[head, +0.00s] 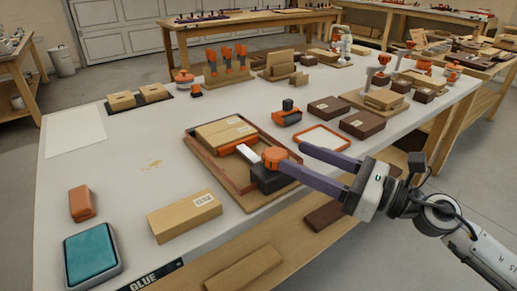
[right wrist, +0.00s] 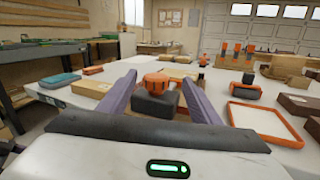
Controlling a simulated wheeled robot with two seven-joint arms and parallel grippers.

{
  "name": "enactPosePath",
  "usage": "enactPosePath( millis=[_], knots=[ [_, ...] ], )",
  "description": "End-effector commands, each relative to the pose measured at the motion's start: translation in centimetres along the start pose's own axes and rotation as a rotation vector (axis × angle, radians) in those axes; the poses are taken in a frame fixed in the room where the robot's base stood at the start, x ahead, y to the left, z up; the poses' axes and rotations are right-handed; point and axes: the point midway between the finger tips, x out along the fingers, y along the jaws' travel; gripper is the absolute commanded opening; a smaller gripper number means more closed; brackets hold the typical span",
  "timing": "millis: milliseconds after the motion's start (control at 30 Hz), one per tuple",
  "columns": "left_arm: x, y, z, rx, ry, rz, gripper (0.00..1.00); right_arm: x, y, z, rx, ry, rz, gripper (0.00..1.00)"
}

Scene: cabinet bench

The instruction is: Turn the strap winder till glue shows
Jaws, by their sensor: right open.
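The strap winder, an orange knob (head: 274,156) on a black body (head: 272,179), sits at the front right of a wooden clamping tray (head: 237,200). Two light wood blocks (head: 225,131) lie in the tray, with a white piece (head: 248,153) beside the knob. I cannot make out glue at the joint. My right gripper (head: 289,157) is open, its purple fingers reaching in from the right. In the right wrist view the orange knob (right wrist: 158,77) shows between the fingertips, with the black body (right wrist: 156,103) below; contact cannot be told. My left gripper is not in view.
A wood block labelled G-32 (head: 185,215), an orange block (head: 82,203) and a teal-topped box (head: 91,251) lie to the left. An orange-framed pad (head: 325,138) and dark boxes (head: 362,123) lie to the right. Bare bench (head: 140,165) lies left of the tray.

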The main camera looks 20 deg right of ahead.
Motion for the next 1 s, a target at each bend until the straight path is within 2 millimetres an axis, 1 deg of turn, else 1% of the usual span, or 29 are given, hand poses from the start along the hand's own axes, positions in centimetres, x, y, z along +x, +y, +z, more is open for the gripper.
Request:
enactPosePath(
  millis=[33,100,167,267,367,500,700,833,1000],
  knots=[
    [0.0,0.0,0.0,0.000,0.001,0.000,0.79,0.0,0.0,-0.4,-0.054,0.033,0.020,0.58],
    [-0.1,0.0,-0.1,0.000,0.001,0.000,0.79,0.0,0.2,-0.7,-0.097,0.058,0.039,0.58],
    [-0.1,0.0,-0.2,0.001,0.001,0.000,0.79,0.3,0.2,-0.8,-0.112,0.067,0.045,0.58],
    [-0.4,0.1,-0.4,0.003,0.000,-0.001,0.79,1.2,0.2,-0.7,-0.112,0.067,0.046,0.58],
    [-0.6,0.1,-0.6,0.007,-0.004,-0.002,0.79,2.6,0.3,-0.6,-0.112,0.065,0.046,0.58],
    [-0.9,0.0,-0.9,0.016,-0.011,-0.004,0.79,5.1,0.5,-0.7,-0.108,0.063,0.046,0.58],
    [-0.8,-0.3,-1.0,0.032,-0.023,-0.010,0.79,8.4,0.6,-1.1,-0.105,0.063,0.045,0.58],
    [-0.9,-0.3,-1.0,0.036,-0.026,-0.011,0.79,9.6,0.7,-1.4,-0.104,0.065,0.044,0.58],
    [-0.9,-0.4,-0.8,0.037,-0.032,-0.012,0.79,10.2,0.7,-1.5,-0.105,0.065,0.045,0.58]
  ],
)
